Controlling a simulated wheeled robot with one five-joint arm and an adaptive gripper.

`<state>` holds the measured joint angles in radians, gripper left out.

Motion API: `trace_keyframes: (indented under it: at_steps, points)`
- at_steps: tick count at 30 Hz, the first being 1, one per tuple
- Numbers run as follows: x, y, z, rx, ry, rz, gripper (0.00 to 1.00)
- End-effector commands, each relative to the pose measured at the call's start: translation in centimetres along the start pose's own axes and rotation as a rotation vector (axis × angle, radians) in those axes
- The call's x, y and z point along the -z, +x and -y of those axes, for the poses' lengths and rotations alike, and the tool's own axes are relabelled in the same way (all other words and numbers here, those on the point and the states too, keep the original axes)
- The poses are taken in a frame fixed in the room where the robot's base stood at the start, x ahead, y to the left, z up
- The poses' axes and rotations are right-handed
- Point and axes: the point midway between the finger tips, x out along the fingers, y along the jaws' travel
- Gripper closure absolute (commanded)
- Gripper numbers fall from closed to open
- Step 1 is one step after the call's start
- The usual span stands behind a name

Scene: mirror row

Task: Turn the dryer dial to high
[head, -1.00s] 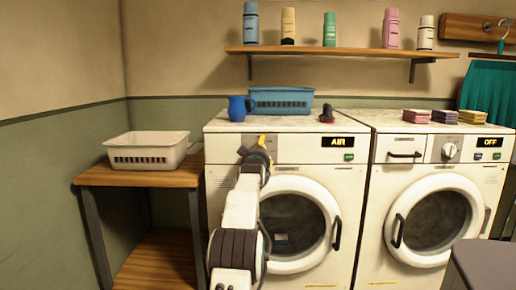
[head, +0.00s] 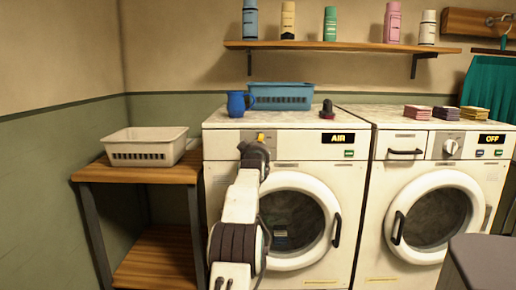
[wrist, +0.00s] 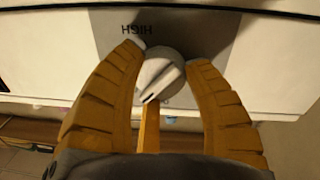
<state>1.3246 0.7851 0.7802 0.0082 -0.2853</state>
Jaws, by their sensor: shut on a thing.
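The left machine (head: 285,170), with AIR on its display (head: 338,138), has its dial on the panel's left part. My gripper (head: 260,137) is at that panel and hides the dial in the head view. In the wrist view the grey dial (wrist: 160,72) sits between the two yellow fingers of my gripper (wrist: 166,55), which are shut on it. The dial's ridge runs diagonally, its light end toward the lower left. The label HIGH (wrist: 137,30) appears flipped, above and left of the dial.
The right machine (head: 430,190) has its own dial (head: 450,147) and shows OFF. A blue mug (head: 237,104), a blue basket (head: 283,97) and a dark red-based object (head: 327,110) stand on the left machine. A white basket (head: 148,148) is on the side table (head: 135,174).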

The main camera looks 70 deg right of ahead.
Motion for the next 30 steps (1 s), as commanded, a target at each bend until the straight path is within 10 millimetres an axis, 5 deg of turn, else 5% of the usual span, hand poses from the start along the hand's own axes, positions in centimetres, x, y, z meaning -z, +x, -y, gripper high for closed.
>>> trace_keyframes:
  at_steps: [4, 16, 30]
  points:
    - [0.23, -0.03, 0.00, -0.001, 0.000, -0.005, 0.87]
    - [0.70, -0.06, -0.11, 0.000, 0.044, -0.005, 0.88]
    - [1.01, -0.06, -0.21, 0.003, 0.380, 0.018, 0.88]
